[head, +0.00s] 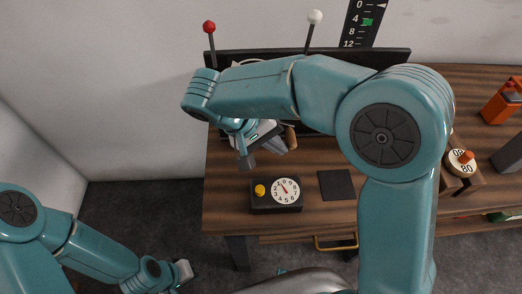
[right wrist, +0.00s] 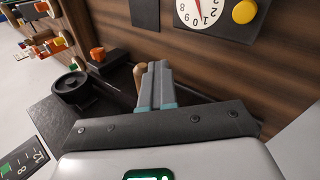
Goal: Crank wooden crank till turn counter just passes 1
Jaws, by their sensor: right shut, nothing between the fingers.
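The wooden crank handle (head: 291,136) shows as a small tan peg right by my right gripper (head: 281,147) in the head view. In the right wrist view the peg (right wrist: 140,77) stands just left of my right fingertips (right wrist: 156,72), which are closed together with nothing between them. I cannot tell whether they touch the peg. A black box with a white numbered dial (head: 285,191) and a red needle sits near the table's front. The dial (right wrist: 201,10) is cut off at the top of the wrist view. My left gripper (head: 184,272) is low at the left, partly visible.
A yellow button (head: 260,190) is beside the dial. A dark square pad (head: 337,184) lies to its right. Red and white knobbed levers (head: 209,27) (head: 315,17) rise behind the dark panel. A numbered wooden block (head: 461,163) and an orange object (head: 503,103) are at right.

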